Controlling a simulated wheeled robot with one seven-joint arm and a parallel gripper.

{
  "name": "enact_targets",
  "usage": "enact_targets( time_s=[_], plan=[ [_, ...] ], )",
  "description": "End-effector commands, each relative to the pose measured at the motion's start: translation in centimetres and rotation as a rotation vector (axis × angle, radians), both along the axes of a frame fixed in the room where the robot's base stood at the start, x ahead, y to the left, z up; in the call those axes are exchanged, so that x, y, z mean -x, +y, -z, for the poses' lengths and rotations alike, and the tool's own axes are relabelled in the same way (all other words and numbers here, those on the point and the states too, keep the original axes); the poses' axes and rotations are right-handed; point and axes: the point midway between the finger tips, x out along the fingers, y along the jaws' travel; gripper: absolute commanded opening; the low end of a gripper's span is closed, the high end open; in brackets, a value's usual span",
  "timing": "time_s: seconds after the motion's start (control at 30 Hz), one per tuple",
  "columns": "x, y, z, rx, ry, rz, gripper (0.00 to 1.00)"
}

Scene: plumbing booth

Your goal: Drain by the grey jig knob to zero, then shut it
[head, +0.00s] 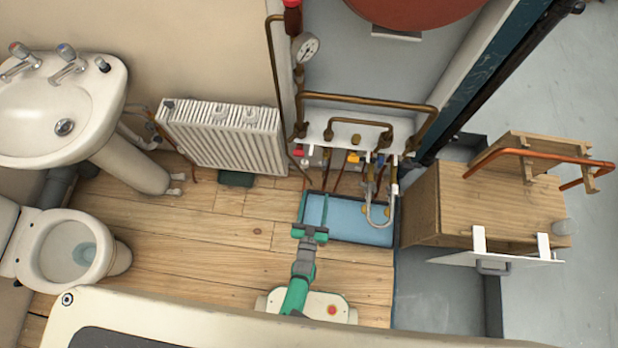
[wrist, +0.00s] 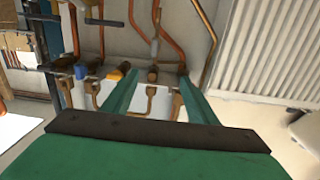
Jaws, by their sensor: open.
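A round white pressure gauge (head: 305,47) is on the copper pipe at the back wall; its reading is too small to tell. Below it, a white pipe board (head: 345,128) carries copper pipes and coloured valve knobs. I cannot single out the grey jig knob with certainty. A small grey cylinder (head: 562,227) sits at the right end of the wooden bench, but I cannot tell whether it is a knob. My gripper (head: 313,212) is open above the blue tray's left end. In the wrist view its two green fingers (wrist: 157,100) stand apart with pipework between and beyond them.
A blue tray (head: 345,239) lies on the floor under the pipes, with a looped hose above it. A red knob (head: 298,153) and a yellow knob (head: 353,157) show under the board. A radiator (head: 225,133) stands left; a wooden bench (head: 420,205) stands right. Floor left of my arm is clear.

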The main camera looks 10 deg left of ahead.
Motion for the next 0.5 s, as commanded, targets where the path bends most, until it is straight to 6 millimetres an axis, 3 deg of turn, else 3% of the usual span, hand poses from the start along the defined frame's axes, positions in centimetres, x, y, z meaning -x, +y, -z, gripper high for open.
enact_targets(
  time_s=[0.5],
  plan=[
    [6.8, 1.2, -5.3, -0.015, 0.044, 0.029, 0.53]
  ],
)
